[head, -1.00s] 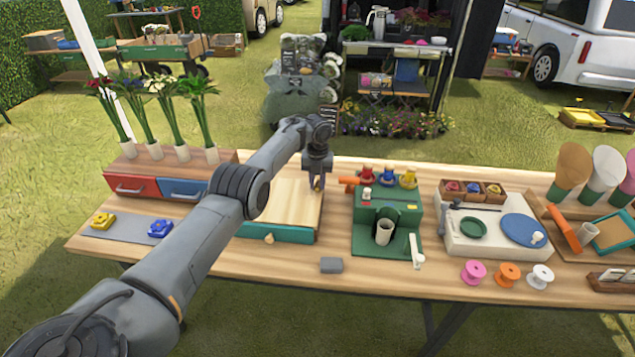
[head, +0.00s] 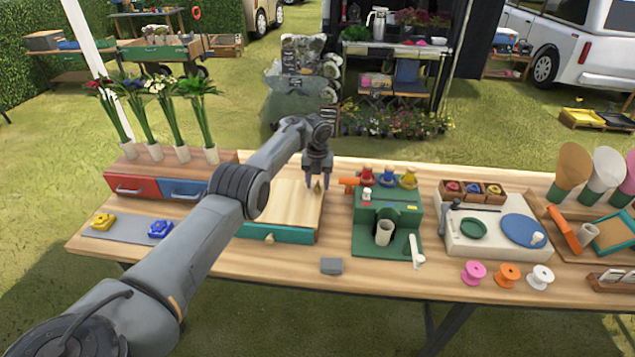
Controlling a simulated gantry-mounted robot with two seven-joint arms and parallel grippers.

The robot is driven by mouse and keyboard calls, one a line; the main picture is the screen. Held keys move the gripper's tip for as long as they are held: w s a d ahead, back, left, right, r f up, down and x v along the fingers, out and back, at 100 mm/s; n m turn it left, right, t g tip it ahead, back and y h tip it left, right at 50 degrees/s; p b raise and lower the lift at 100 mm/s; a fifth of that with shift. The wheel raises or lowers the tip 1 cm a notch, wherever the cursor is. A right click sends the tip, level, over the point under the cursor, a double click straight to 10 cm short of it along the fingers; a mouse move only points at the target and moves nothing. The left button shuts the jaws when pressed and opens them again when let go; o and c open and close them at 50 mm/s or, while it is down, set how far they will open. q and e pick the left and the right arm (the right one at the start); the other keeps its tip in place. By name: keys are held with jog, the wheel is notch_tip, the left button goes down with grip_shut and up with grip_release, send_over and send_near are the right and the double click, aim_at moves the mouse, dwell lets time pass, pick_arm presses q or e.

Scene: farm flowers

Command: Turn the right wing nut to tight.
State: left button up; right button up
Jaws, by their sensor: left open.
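A small brass-coloured wing nut (head: 318,187) stands at the back right of a pale wooden board (head: 290,208) with a teal front. My left gripper (head: 317,182) points straight down over this nut. Its two purplish fingers are apart, one on each side of the nut, with visible gaps; I cannot tell whether either finger touches it. My left forearm covers the left part of the board, and no other wing nut shows there. My right gripper is not in view.
A green stand (head: 388,215) with an orange-handled part and red, blue and yellow knobs stands just right of the board. A grey block (head: 331,265) lies in front. Red and blue drawers (head: 158,188) with flowers above are at left.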

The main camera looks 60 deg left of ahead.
pick_arm(q)
notch_tip(320, 180, up, 10)
jog(key=p, duration=0.2)
jog(key=shift+r+p, duration=0.25)
jog(key=shift+p, duration=0.15)
